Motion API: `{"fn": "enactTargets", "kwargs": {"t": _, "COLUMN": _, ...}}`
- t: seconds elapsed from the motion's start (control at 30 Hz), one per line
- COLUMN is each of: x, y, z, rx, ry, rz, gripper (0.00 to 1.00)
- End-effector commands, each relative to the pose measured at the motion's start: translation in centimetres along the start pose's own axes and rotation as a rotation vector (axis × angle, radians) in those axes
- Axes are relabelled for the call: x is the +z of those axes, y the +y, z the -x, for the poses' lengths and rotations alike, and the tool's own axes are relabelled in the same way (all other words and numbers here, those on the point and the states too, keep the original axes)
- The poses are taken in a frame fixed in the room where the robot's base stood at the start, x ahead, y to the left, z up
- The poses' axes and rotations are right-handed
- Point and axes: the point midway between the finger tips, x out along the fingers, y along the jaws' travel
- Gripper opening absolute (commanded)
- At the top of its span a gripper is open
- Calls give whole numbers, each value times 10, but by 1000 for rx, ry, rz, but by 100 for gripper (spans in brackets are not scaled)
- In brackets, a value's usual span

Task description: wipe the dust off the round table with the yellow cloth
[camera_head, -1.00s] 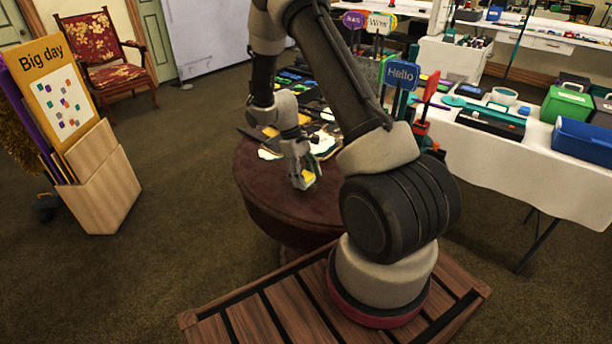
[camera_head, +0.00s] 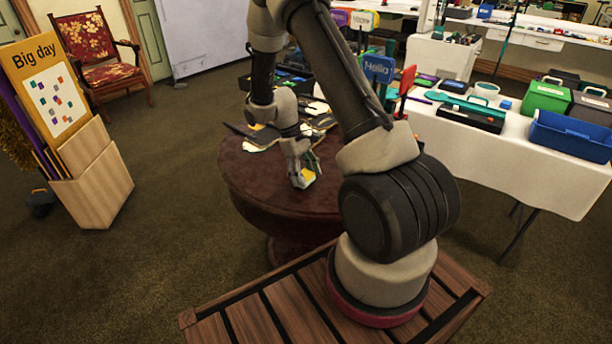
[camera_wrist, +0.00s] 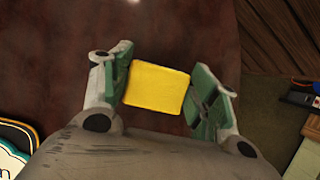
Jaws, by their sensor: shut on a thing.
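The round table (camera_head: 250,190) is dark reddish brown and stands in front of my base. Its top also fills much of the wrist view (camera_wrist: 190,35), with faint pale specks near the upper part. My gripper (camera_head: 304,180) is low over the table top. The yellow cloth (camera_wrist: 158,88) is a folded pad held between my green-lined fingers in the wrist view. In the head view a small yellow part of the cloth (camera_head: 308,175) shows at the fingertips. I cannot tell whether it touches the table.
Papers or props (camera_head: 258,143) lie on the table's far side. A white-covered table (camera_head: 500,160) with bins stands at the right. A wooden box (camera_head: 95,190) with signs stands at the left, near a red patterned chair (camera_head: 100,60). Carpet between is clear.

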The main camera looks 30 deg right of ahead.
Motion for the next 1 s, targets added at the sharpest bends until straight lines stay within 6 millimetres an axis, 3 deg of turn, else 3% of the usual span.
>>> {"fn": "enactTargets", "kwargs": {"t": 0.07, "x": 6, "y": 0, "z": 20, "rx": 3, "ry": 7, "rz": 0, "gripper": 34}}
{"fn": "enactTargets", "kwargs": {"t": 0.6, "x": 24, "y": -3, "z": 63, "rx": 2, "ry": 5, "rz": 0, "gripper": 34}}
{"fn": "enactTargets", "kwargs": {"t": 1.0, "x": 28, "y": -4, "z": 71, "rx": 1, "ry": 4, "rz": 0, "gripper": 34}}
